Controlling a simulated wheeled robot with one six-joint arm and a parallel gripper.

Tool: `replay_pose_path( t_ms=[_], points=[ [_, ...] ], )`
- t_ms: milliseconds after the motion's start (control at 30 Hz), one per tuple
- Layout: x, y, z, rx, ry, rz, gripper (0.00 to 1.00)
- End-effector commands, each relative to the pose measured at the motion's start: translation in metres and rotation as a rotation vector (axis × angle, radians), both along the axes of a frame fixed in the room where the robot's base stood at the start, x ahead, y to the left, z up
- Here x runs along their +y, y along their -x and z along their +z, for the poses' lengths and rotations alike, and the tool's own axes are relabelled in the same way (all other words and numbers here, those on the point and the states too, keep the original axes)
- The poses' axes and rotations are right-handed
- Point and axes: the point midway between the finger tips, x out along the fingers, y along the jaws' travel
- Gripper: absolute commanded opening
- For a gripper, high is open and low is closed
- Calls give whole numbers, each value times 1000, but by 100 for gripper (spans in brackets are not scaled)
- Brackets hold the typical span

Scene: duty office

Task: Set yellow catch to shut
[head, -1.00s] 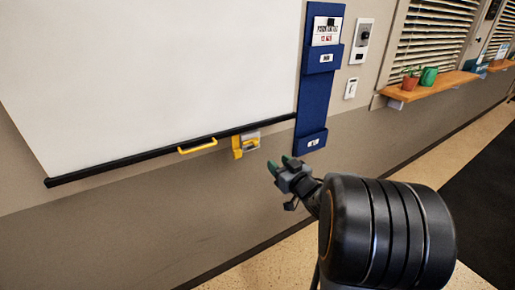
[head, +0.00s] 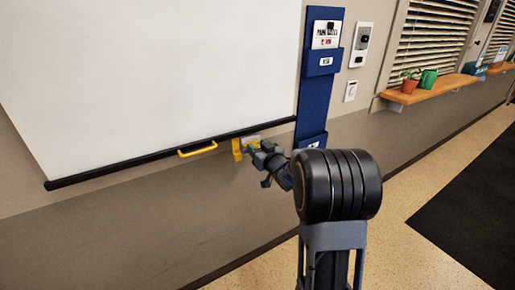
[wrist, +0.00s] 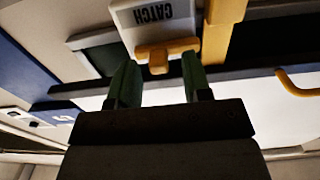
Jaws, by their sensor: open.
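The yellow catch (head: 239,149) is mounted on the wall under the lower edge of the white board, right of the yellow handle.
The white board (head: 150,70) has a black bottom bar and a yellow handle (head: 197,148). A blue document holder (head: 318,90) hangs just right of the catch. A wooden shelf (head: 430,90) with pots is farther right. The floor below is clear.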

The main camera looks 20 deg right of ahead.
Motion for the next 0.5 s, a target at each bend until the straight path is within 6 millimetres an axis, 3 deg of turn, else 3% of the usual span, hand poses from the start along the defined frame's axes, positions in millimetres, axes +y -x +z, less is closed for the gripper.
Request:
replay_pose_path(
  t_ms=[267,500],
  points=[
    [0,-1,0,0,0,0,45],
    [0,-1,0,0,0,0,22]
  ],
)
